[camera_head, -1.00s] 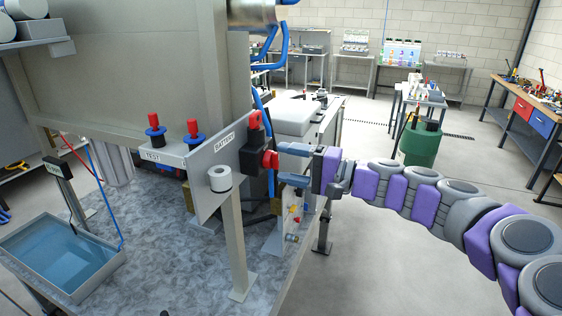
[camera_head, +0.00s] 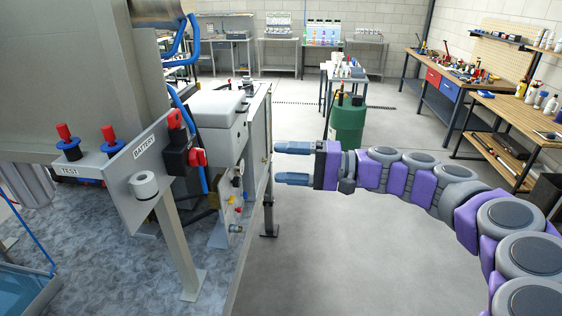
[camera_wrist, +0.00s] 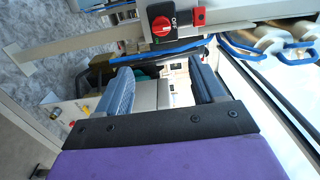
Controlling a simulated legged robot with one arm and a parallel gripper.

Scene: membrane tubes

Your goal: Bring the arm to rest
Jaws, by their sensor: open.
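My gripper (camera_head: 279,163) is open and empty, with its two blue fingers pointing left in the head view. It hangs in the air to the right of the battery switch (camera_head: 186,154), clear of it. The switch has a black body and a red knob and is fixed to the grey panel marked BATTERY (camera_head: 126,163). In the wrist view my gripper (camera_wrist: 166,76) shows both fingers apart, with nothing between them. The red and black switch (camera_wrist: 166,25) shows beyond the fingers, at the top, with its ON marking visible.
A grey cabinet (camera_head: 260,130) stands left of the fingers. Two red and blue test plugs (camera_head: 65,138) sit on the TEST shelf. A green tank (camera_head: 346,122) stands behind my arm. Workbenches (camera_head: 450,80) line the right. The floor below my arm is clear.

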